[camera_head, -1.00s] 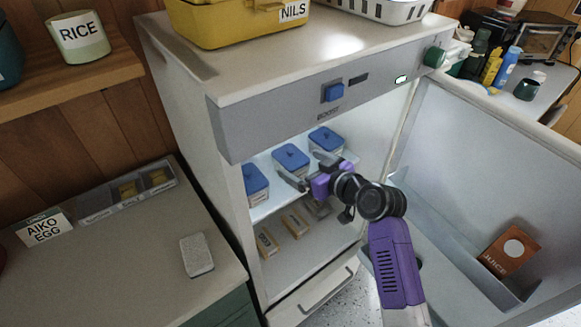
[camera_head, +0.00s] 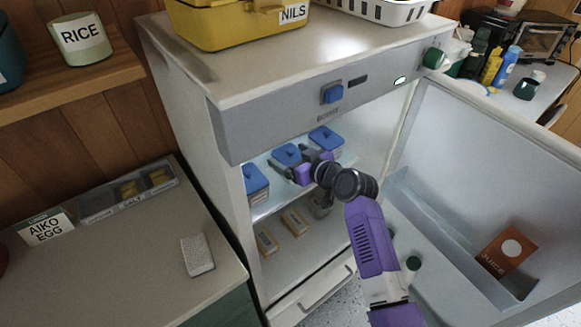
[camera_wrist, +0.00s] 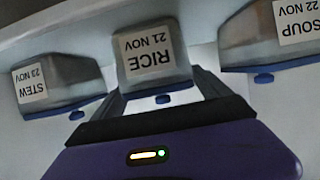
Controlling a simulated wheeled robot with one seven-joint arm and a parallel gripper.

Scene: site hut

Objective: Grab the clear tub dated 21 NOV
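The clear tub labelled RICE 21 NOV (camera_wrist: 152,55) is at the middle of the wrist view, which shows it upside down. In the head view it appears to be the middle blue-lidded tub (camera_head: 287,154) on the upper fridge shelf, partly hidden by my gripper. My gripper (camera_head: 298,163) is open. In the wrist view, its two dark fingers (camera_wrist: 157,98) stand to either side of the tub's lid end. I cannot tell whether they touch it. Tubs labelled STEW 23 NOV (camera_wrist: 58,82) and SOUP 22 NOV (camera_wrist: 268,38) flank it.
The fridge door (camera_head: 490,150) stands open at right, with a juice carton (camera_head: 507,252) in its rack. Several small packs (camera_head: 295,221) lie on the lower shelf (camera_head: 290,255). A counter (camera_head: 130,262) is at left. A yellow bin (camera_head: 235,22) sits on the fridge.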

